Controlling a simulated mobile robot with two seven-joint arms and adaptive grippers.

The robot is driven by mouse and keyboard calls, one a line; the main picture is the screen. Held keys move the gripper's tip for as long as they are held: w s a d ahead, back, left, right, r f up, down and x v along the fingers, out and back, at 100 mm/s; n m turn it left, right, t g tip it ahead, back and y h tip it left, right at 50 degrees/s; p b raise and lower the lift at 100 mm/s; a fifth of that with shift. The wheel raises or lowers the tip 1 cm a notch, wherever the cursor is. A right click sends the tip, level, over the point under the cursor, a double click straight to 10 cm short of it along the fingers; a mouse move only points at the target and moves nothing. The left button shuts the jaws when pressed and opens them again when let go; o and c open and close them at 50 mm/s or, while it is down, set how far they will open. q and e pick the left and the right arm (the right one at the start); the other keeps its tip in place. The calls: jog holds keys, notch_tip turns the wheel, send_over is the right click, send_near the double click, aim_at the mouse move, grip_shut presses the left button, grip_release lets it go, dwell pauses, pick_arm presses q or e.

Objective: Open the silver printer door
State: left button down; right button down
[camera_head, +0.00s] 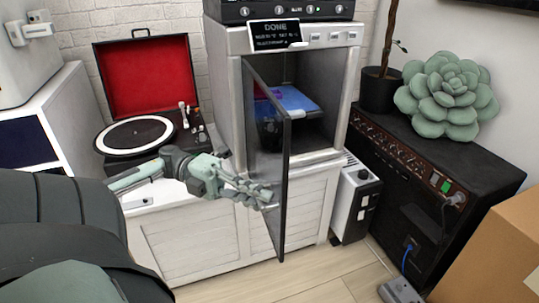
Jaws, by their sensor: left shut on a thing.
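The silver printer (229,95) stands on the white cabinet, with a display reading "DONE" on its upper front. Its dark glass door (268,165) is hinged on the left and swung well out toward me, so the inside shows. A blue plate (290,101) is inside the printer, partly behind the door. My left gripper (262,194) is at the door's lower part, on the left side of the panel, shut on the door; the exact contact is hard to see. My right gripper is not in view.
A record player (139,136) with a red-lined lid stands left of the printer. A black amplifier (430,180) bearing a succulent (447,97) is at the right. A cardboard box (497,255) is at the lower right. Some floor (340,277) is clear before the cabinet.

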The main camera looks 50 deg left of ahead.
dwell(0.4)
pick_arm(q)
jog(key=c, duration=1.5)
grip_release()
jog(key=shift+c, duration=0.2)
jog(key=shift+a, duration=0.1)
jog(key=v, duration=1.2)
